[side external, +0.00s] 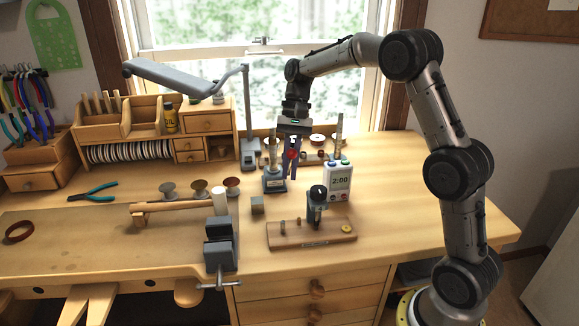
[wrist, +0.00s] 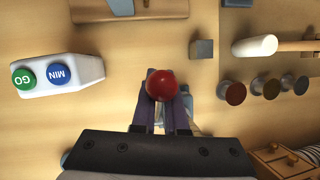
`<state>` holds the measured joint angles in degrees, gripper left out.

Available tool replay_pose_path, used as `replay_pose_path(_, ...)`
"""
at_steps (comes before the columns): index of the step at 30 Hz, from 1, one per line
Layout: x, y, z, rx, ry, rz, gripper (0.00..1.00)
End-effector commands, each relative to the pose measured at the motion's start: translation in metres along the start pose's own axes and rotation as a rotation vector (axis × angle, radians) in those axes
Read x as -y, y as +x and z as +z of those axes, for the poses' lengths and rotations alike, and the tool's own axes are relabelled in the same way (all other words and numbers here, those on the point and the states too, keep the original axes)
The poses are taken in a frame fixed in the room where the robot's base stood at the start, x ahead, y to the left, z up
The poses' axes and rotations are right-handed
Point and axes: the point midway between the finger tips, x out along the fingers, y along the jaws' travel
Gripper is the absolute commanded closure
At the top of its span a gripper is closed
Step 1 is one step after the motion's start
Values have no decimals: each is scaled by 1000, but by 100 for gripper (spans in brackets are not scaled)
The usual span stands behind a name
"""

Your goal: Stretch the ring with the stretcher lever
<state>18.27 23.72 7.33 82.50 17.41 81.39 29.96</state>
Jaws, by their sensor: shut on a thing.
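My gripper (side external: 291,170) points down above the middle of the bench, beside the grey ring stretcher (side external: 274,181). Its two purple fingers are shut on the red ball knob (wrist: 161,85) of the stretcher lever, which the wrist view shows between the fingertips. The knob also shows as a small red spot between the fingers in the side view (side external: 292,155). The lever's shaft is mostly hidden by the knob and fingers. A tapered grey post (side external: 273,150) stands up from the stretcher. I cannot make out a ring on it.
In front are a wooden board (side external: 285,237) with a dark upright device (side external: 316,207), a small grey block (side external: 257,205) and a vise (side external: 220,250). A lamp (side external: 246,120) stands behind left.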

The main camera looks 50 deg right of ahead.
Motion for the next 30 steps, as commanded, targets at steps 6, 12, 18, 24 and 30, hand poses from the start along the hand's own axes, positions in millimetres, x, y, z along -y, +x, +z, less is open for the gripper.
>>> replay_pose_path(6,3,3,9,-92,-23,-22,100)
replay_pose_path(12,0,18,11,-233,-45,-39,100)
replay_pose_path(18,-2,33,10,-353,-61,-53,100)
replay_pose_path(24,-4,46,8,-344,-59,-48,100)
replay_pose_path(30,-6,55,6,-342,-57,-45,100)
